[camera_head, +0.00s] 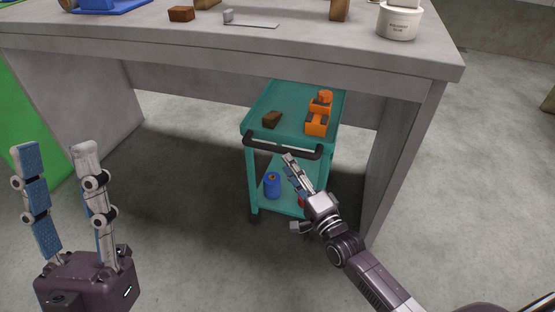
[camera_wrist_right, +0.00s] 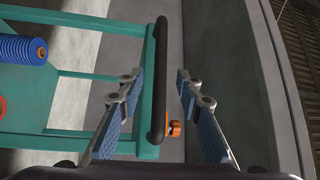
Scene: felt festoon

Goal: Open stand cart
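The stand cart is a teal two-shelf trolley (camera_head: 262,104) under the grey workbench, with a black bar handle (camera_head: 262,143) along its front top edge. My right gripper (camera_head: 290,160) is at the handle, its fingers overlapping the bar's middle in the head view. In the right wrist view the handle (camera_wrist_right: 160,60) runs upright between the two spread fingers (camera_wrist_right: 160,75). They are not closed on it, and I cannot tell how deep the bar sits. My left gripper (camera_head: 56,150) is open and empty at the lower left, away from the cart.
The cart carries an orange tool (camera_head: 317,120) and a brown block (camera_head: 272,119) on top, and a blue spool (camera_head: 272,185) below. The workbench (camera_head: 300,52) spans above, with a side panel (camera_head: 405,150) right of the cart. The floor in front is clear.

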